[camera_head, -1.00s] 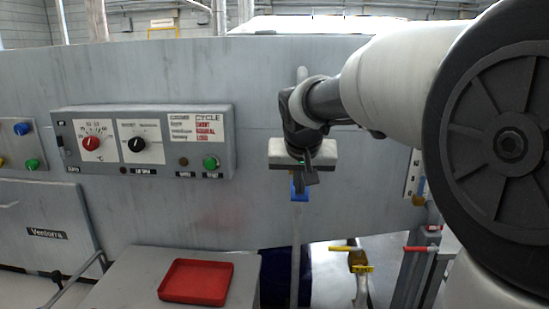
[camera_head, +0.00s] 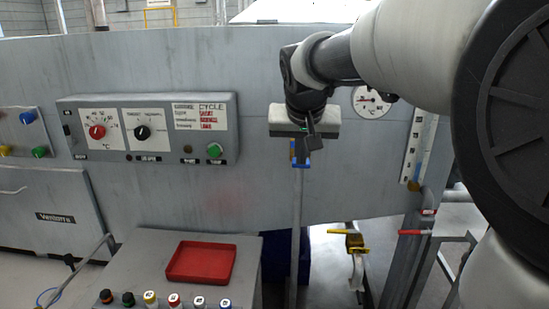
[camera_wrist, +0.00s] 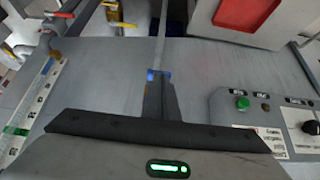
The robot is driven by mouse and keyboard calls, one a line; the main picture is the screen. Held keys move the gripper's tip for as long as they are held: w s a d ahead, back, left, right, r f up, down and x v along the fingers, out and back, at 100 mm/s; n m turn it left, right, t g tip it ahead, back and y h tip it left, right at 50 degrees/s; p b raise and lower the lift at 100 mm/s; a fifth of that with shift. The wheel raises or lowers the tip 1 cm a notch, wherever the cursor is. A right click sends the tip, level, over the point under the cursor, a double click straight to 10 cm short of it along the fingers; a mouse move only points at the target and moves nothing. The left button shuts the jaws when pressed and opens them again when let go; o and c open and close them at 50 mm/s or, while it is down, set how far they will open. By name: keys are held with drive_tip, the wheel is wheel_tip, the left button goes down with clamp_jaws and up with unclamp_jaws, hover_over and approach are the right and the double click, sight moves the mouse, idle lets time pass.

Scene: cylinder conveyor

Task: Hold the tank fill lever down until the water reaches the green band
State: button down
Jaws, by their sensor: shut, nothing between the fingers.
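In the wrist view the fingertips (camera_wrist: 158,76) point towards a grey vertical bar. A level gauge (camera_head: 418,145) with a green band (camera_head: 420,128) is on the wall at right; its green band also shows in the wrist view (camera_wrist: 18,131). I cannot tell which is the fill lever.
A control box (camera_head: 150,128) with knobs and a green button is left of my gripper. A red tray (camera_head: 200,262) and a row of coloured buttons (camera_head: 165,299) are on a grey cabinet below. A round dial (camera_head: 371,101) is partly behind my arm.

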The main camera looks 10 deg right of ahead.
drive_tip(key=v, duration=0.7)
drive_tip(key=shift+s+p, duration=0.25)
drive_tip(key=shift+p, duration=0.05)
drive_tip(key=s+d+f+n+g+y+p, duration=0.1)
drive_tip(key=s+p, duration=1)
drive_tip(key=s, duration=1.1)
drive_tip(key=shift+d+f+n, duration=0.15)
drive_tip(key=shift+f+n, duration=0.45)
drive_tip(key=shift+f, duration=0.1)
drive_tip(key=shift+s, duration=0.1)
